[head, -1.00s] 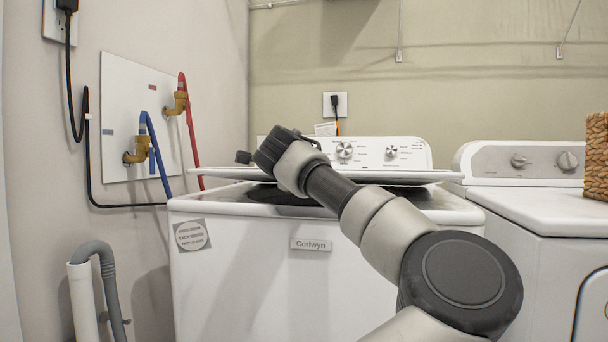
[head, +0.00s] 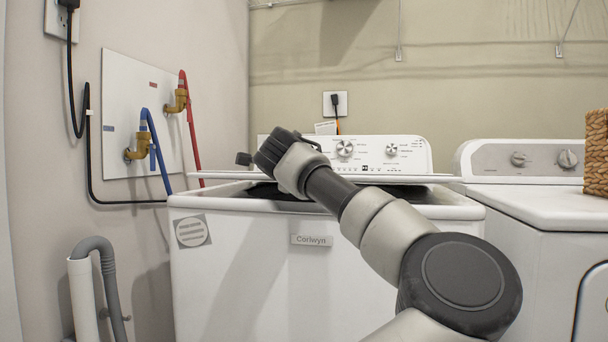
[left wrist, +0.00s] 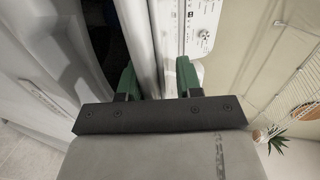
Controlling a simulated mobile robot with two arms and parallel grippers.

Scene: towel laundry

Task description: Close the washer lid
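The white washer (head: 260,260) stands against the back wall. Its lid (head: 410,179) shows almost edge-on above the dark opening, apart from the front rim. An arm of mine crosses the washer from the lower right, and its far end is over the lid's left part; no fingertips show clearly there. In the left wrist view, the green fingers of my left gripper (left wrist: 156,82) are apart, with a white edge, apparently the lid's, running between them. I cannot tell whether they touch it. The dark opening shows left of that edge. My right gripper is not in view.
The washer's control panel (head: 370,152) rises behind the lid. A white dryer (head: 545,210) stands close on the right, with a woven basket (head: 597,155) on it. Hoses and taps (head: 140,150) are on the left wall. A grey drain hose (head: 105,265) stands left of the washer.

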